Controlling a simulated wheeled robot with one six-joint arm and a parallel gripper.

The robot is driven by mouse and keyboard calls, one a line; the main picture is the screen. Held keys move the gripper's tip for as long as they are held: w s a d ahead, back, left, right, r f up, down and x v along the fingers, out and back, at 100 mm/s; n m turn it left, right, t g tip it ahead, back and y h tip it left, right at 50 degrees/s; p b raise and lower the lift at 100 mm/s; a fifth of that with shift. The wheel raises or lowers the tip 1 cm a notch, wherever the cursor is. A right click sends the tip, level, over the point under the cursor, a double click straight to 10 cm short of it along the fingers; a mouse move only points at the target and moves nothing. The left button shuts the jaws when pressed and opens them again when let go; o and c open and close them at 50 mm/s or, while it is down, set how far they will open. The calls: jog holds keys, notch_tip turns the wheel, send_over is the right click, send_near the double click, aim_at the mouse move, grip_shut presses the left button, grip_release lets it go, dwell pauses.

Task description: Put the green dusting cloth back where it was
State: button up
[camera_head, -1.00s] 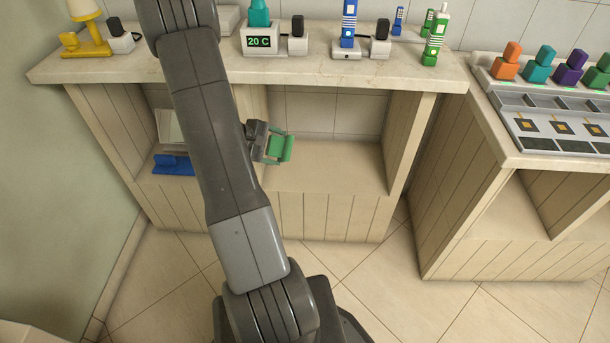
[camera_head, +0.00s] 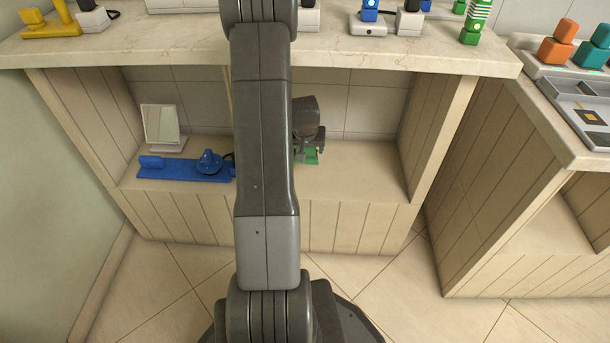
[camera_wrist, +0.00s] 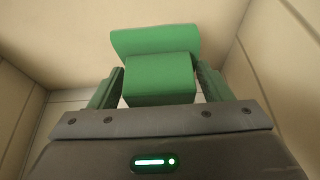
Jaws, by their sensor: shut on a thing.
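The green dusting cloth (camera_wrist: 155,75) shows as a folded green shape between the two fingers of my gripper (camera_wrist: 158,86) in the wrist view. My gripper is shut on it. In the head view the gripper (camera_head: 308,147) is inside the right compartment of the vanity's lower shelf, and a small part of the cloth (camera_head: 313,158) shows below it. My arm hides much of both there. I cannot tell whether the cloth touches the shelf floor.
The right compartment floor (camera_head: 365,170) is bare to the right of the gripper. In the left compartment stand a blue object (camera_head: 180,168) and a small mirror (camera_head: 162,125). The marble countertop (camera_head: 170,47) above carries several items. A second counter with a grey tray (camera_head: 570,100) stands at right.

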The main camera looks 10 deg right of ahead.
notch_tip(320, 180, down, 9)
jog(key=b, duration=0.4)
jog(key=shift+f, duration=0.15)
jog(key=shift+f+b, duration=0.1)
jog(key=shift+b, duration=0.25)
jog(key=o, duration=0.9)
jog(key=p+v, duration=0.5)
jog(key=v, duration=0.7)
